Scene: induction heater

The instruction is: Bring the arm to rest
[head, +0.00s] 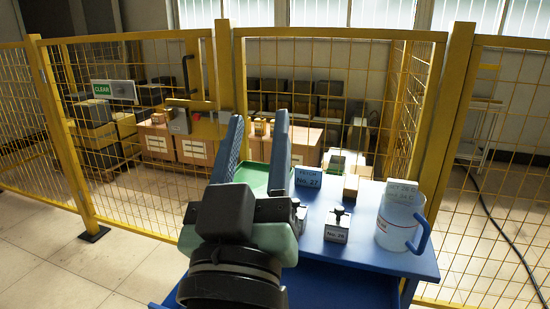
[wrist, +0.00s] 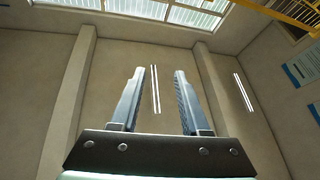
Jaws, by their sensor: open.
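My gripper (head: 257,138) is open and empty. In the head view its two blue-grey fingers stand upright and apart in front of the blue table (head: 365,250). In the wrist view my gripper (wrist: 157,85) points up toward the bare wall and the windows, with nothing between the fingers. My forearm and wrist rise from the bottom of the head view and hide part of the table's left side.

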